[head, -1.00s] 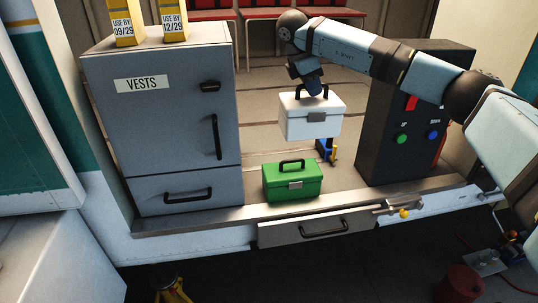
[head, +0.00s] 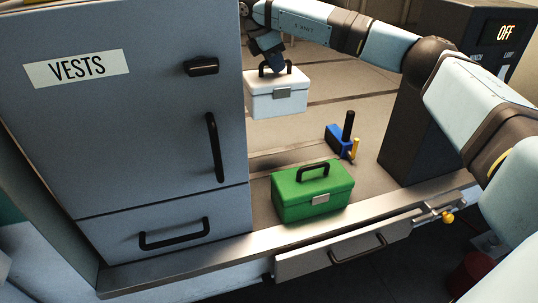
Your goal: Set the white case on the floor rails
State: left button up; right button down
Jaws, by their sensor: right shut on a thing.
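The white case (head: 277,95) hangs by its dark handle from my right gripper (head: 270,66), which is shut on that handle. The case is level and seems to be held above the cabin floor, behind the green case. The floor rails (head: 345,98) are thin dark lines across the tan floor, some of them behind the white case. My right arm reaches in from the right. My left gripper is not in view.
A green case (head: 313,190) stands near the metal sill (head: 240,240). A blue tool with black and yellow handles (head: 341,138) lies behind it. A grey VESTS cabinet (head: 120,130) stands left, a dark OFF cabinet (head: 425,110) right. An open drawer (head: 345,248) juts out below.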

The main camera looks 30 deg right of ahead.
aim_at(265, 107)
notch_tip(265, 107, down, 20)
jog(key=b, duration=0.3)
jog(key=shift+w, duration=0.15)
jog(key=c, duration=1.1)
grip_release()
jog(key=shift+a+r, duration=0.1)
jog(key=p+v, duration=0.1)
jog(key=v, duration=0.6)
jog(key=shift+a+r, duration=0.1)
jog(key=shift+r, duration=0.1)
